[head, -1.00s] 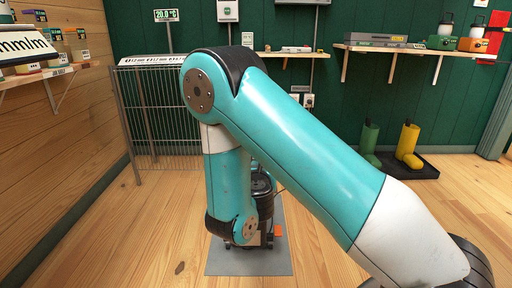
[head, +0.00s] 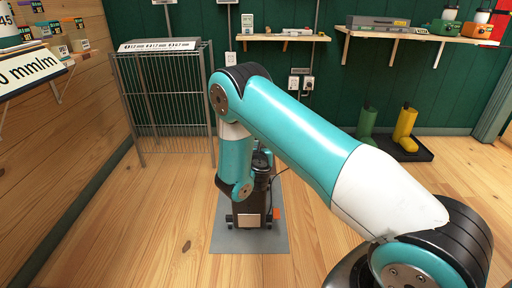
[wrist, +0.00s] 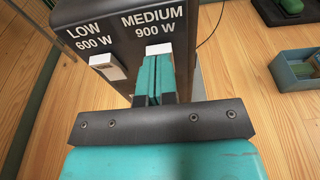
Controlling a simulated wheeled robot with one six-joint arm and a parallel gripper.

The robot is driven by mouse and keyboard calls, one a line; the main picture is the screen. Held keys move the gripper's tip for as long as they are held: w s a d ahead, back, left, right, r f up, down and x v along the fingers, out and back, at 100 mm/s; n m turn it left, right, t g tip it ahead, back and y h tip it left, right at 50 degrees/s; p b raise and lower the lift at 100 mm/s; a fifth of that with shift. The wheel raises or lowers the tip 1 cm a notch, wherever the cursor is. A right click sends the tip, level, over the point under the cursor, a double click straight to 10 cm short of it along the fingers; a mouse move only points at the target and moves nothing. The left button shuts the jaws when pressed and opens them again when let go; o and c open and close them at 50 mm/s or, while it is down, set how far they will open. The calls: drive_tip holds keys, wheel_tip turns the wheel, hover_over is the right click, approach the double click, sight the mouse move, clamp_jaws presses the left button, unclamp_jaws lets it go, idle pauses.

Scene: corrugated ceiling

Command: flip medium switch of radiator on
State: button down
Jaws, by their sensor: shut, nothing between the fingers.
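The radiator (wrist: 120,27) shows a dark panel in the wrist view, labelled LOW 600 W and MEDIUM 900 W. The white medium switch (wrist: 159,48) sits under its label, right at my fingertips. My gripper (wrist: 156,62) is shut and empty, and its teal fingers hide the lower part of that switch. Whether they touch it I cannot tell. The low switch (wrist: 107,66) is clear to the left. In the head view the dark radiator (head: 262,190) stands on a grey mat (head: 250,243), partly hidden behind my arm.
A wire rack (head: 165,105) stands against the wall at left. Shelves hold small goods on both sides, and green and yellow boots (head: 405,130) stand on a dark tray at right. A blue-grey bin (wrist: 295,70) lies right of the radiator in the wrist view.

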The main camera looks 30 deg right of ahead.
drive_tip(key=shift+r, duration=0.15)
drive_tip(key=p, duration=0.3)
drive_tip(key=shift+w+d, duration=0.2)
drive_tip(key=r+b+v, duration=0.2)
drive_tip(key=b+v, duration=0.2)
drive_tip(key=v, duration=0.9)
drive_tip(key=shift+r, duration=0.3)
